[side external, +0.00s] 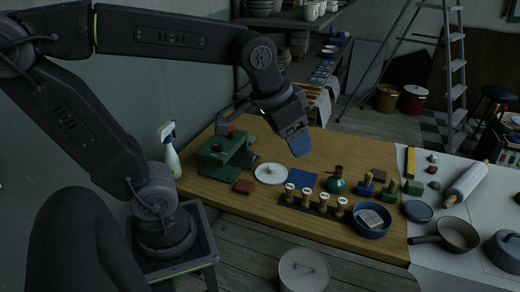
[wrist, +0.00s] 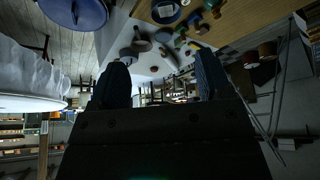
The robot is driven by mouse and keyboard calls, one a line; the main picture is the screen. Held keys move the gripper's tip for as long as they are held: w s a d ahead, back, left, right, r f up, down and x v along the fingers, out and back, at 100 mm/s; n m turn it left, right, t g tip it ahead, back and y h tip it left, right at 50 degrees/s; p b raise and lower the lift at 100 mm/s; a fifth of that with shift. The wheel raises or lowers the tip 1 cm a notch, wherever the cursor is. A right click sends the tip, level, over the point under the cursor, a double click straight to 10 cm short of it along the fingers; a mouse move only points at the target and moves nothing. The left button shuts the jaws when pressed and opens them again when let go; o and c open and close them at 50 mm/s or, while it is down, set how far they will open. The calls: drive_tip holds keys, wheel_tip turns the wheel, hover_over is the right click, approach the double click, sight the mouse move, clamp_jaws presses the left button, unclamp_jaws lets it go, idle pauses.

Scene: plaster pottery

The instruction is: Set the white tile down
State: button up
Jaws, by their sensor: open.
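A white tile (side external: 370,216) lies inside a round blue bowl (side external: 371,234) at the front right of the wooden table. My gripper (side external: 296,146) is raised over the back of the table, up and to the left of the bowl and well apart from the tile. In the wrist view its two dark fingers stand wide apart with nothing between them, so my gripper (wrist: 162,78) is open and empty. A blue square (side external: 303,178) lies flat on the table below the gripper.
A green press (side external: 226,150) and a white knobbed disc (side external: 271,174) stand left of the blue square. Several wooden-handled stamps (side external: 315,202) stand in front. A green bottle (side external: 337,183) stands near them. A pan (side external: 457,234) and a rolling pin (side external: 466,184) lie right, on a pale surface.

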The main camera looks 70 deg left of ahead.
drive_tip(key=s+f, duration=0.2)
drive_tip(key=s, duration=0.4)
drive_tip(key=shift+t, duration=0.4)
